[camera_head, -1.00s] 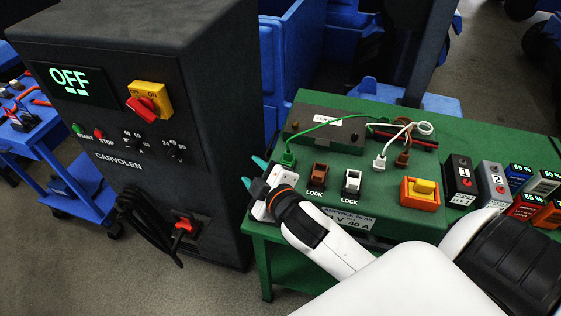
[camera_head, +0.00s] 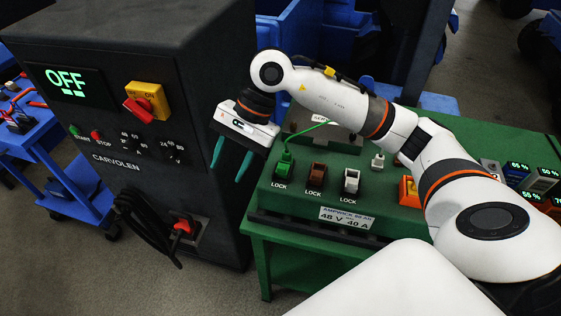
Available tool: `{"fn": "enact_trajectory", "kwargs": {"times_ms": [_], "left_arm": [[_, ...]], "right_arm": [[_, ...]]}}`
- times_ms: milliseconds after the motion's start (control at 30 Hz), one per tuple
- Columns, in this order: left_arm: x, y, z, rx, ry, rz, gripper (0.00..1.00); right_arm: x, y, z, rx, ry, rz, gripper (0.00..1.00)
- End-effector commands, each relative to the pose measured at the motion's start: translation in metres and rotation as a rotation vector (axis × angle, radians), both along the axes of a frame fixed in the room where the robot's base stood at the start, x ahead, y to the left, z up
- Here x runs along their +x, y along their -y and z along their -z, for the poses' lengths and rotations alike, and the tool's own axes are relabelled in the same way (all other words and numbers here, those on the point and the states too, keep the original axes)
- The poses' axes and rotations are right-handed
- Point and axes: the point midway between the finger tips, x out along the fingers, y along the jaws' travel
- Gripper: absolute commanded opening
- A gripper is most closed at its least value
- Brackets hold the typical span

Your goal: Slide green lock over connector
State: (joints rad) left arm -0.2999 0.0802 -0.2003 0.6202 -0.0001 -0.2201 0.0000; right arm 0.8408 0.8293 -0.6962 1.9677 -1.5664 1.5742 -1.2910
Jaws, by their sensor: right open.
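A green connector (camera_head: 287,158) with a green wire stands at the left end of a row of sockets on the green bench. The green lock (camera_head: 281,171) is at its foot, above a "LOCK" label; I cannot tell how far it covers the connector. My right gripper (camera_head: 226,173) is open and empty, its two teal fingers pointing down. It hangs left of the green lock, apart from it, between the bench and the dark cabinet. My left gripper is not in view.
Brown lock (camera_head: 316,177) and white lock (camera_head: 351,182) stand to the right of the green one. A white plug (camera_head: 377,161) is behind them. The dark cabinet (camera_head: 130,60), its display reading OFF, stands close on the left. My right arm covers much of the bench.

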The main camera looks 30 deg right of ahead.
Motion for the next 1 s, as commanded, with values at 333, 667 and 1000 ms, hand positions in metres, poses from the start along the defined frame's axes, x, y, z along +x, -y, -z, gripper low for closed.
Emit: {"fn": "enact_trajectory", "kwargs": {"times_ms": [333,667,1000], "left_arm": [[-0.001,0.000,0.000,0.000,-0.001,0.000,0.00],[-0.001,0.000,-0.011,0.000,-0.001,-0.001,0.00],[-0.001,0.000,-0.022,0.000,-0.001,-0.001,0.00]], "right_arm": [[0.013,0.126,-0.021,-0.537,0.030,-0.057,0.42],[0.012,0.128,0.023,-0.547,0.021,-0.059,0.42],[0.012,0.127,0.083,-0.544,0.024,-0.059,0.42]]}}
